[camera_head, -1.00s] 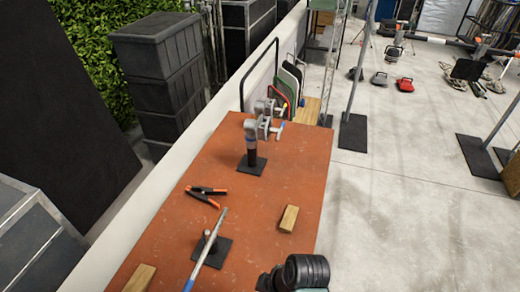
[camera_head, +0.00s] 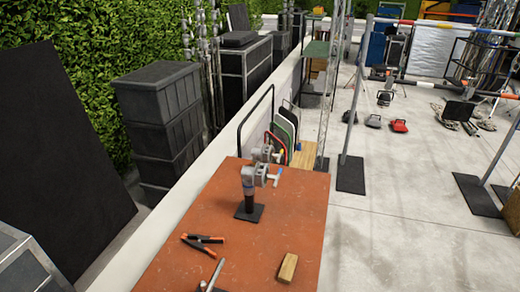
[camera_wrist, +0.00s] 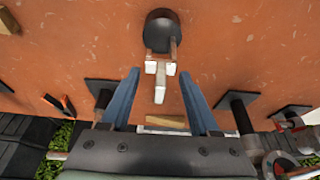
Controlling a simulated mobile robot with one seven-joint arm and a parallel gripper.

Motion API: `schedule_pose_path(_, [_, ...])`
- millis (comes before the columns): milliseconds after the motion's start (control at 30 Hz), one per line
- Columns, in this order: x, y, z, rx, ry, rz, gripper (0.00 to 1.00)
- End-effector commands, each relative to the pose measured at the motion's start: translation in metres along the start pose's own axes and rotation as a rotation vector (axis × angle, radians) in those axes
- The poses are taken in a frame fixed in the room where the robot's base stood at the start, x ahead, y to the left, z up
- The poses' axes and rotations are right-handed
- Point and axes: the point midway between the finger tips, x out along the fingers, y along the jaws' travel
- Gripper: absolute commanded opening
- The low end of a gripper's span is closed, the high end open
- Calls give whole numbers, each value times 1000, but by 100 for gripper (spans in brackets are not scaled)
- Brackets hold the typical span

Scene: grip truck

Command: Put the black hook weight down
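In the wrist view my gripper (camera_wrist: 159,76) shows two blue fingers set well apart, with a gap on each side of what lies between them. A dark rounded object (camera_wrist: 162,30), which looks like the black hook weight, is at the top centre over the orange table. Brown prongs and a pale T-shaped piece (camera_wrist: 159,82) reach from it between the fingertips, touching neither. I cannot tell how firmly it rests on the table. Neither my gripper nor this weight shows in the head view.
The orange table (camera_head: 235,230) holds a grey clamp on a black stand (camera_head: 249,211), an orange-tipped spring clamp (camera_head: 203,239) and a wooden block (camera_head: 288,267). A white wall (camera_head: 190,223) runs along its left. Open concrete floor (camera_head: 380,240) lies to the right.

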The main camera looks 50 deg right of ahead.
Motion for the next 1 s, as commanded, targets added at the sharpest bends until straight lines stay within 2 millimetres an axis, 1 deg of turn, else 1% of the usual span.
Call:
schedule_pose_path(33, [0, 0, 0, 0, 0, 0, 73])
schedule_pose_path(67, [0, 0, 0, 0, 0, 0, 78])
schedule_pose_path(100, [0, 0, 0, 0, 0, 0, 80])
schedule_pose_path(367, [-1, 0, 0, 0, 0, 0, 80])
schedule_pose_path(533, [-12, 1, -1, 1, 1, 2, 80])
schedule_pose_path(667, [-32, 1, -1, 0, 2, 4, 80])
schedule_pose_path(900, [-80, 2, -1, 0, 2, 6, 80])
schedule_pose_path(1000, [-98, 1, -1, 0, 1, 4, 80])
